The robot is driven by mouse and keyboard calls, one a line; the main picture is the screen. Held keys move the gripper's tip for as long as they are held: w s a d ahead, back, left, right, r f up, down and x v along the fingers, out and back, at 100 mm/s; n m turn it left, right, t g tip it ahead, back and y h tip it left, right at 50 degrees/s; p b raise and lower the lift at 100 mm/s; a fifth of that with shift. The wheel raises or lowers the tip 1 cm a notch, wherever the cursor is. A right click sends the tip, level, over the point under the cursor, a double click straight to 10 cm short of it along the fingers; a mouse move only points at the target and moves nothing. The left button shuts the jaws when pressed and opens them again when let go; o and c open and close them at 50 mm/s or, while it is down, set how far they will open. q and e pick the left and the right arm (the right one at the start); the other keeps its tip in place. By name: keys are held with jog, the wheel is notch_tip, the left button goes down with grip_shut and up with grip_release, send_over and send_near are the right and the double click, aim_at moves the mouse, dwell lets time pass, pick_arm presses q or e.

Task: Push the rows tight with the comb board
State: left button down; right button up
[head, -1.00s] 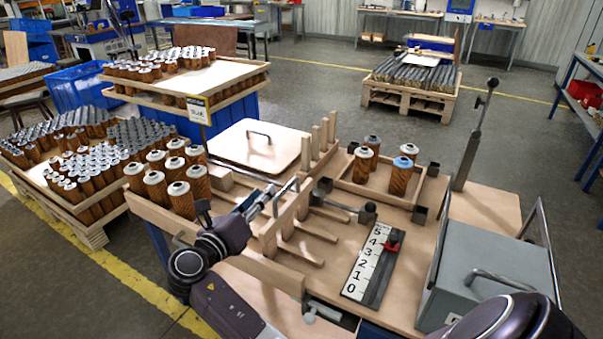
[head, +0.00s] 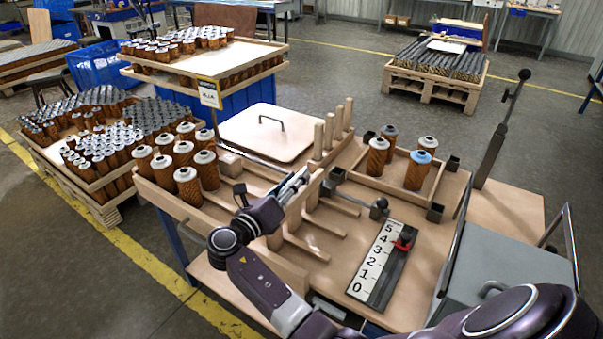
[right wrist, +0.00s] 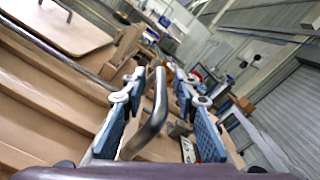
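In the right wrist view the handle (right wrist: 152,112) runs between the two blue-padded fingers of my right gripper (right wrist: 160,115), which stand apart with a gap beside the bar. Rows of brown filter cartridges (head: 186,180) with pale tops stand upright at the bench's left end. My left gripper is not in view.
A small wooden tray (head: 352,185) holds a few cartridges, one blue-topped. A numbered scale (head: 372,262) with a red slider lies in front. A flat lid (head: 262,140) with a handle lies behind the board. A grey box (head: 510,270) stands at right.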

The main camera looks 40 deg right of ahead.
jog(key=shift+x, duration=1.65)
grip_shut()
